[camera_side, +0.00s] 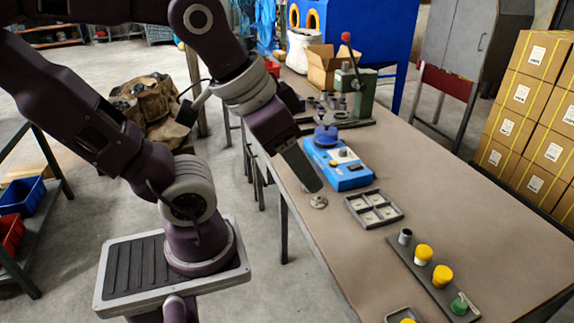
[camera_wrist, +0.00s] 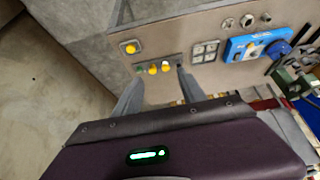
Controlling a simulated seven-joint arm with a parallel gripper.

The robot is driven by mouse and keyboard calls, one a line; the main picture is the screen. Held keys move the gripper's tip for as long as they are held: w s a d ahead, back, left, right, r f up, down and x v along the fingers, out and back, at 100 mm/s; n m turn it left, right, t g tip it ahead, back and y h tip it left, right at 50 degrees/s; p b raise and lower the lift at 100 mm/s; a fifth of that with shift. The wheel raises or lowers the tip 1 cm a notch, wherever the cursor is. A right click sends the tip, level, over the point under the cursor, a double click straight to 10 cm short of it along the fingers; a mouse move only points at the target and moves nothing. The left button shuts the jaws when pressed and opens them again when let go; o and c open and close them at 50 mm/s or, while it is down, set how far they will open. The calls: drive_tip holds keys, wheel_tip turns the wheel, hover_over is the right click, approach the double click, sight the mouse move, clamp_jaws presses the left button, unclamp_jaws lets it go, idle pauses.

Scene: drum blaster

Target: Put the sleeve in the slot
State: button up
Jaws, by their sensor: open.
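A small grey sleeve (camera_side: 404,237) stands upright at the far end of a dark strip rack (camera_side: 433,284). In the wrist view a dark piece that looks like the sleeve (camera_wrist: 180,65) is at the rack's right end, close to the right fingertip. Which opening is the slot is unclear. A dark tray (camera_side: 400,217) with several square compartments lies behind the rack. My gripper (camera_side: 312,184) is above the table's left edge, apart from the sleeve. Its two fingers are spread and empty in the wrist view (camera_wrist: 160,76).
The rack also holds two yellow-capped pieces (camera_side: 442,276) and a green one (camera_side: 460,305). A blue box (camera_side: 350,178), a small metal disc (camera_side: 318,202) and a green press (camera_side: 356,94) stand further back. The table's right side is clear.

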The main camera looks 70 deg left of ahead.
drive_tip(key=shift+o, duration=0.4)
drive_tip(key=shift+s+a+f, duration=0.15)
drive_tip(key=shift+s, duration=0.9)
drive_tip(key=m+g+h, duration=0.1)
drive_tip(key=m+g, duration=0.4)
drive_tip(key=m, duration=0.8)
hover_over(408, 229)
drive_tip(key=s, duration=0.1)
wheel_tip(408, 229, down, 23)
drive_tip(key=shift+m, duration=0.3)
drive_tip(key=f, duration=1)
drive_tip(key=shift+d+f, duration=0.3)
drive_tip(key=shift+f, duration=0.05)
clamp_jaws()
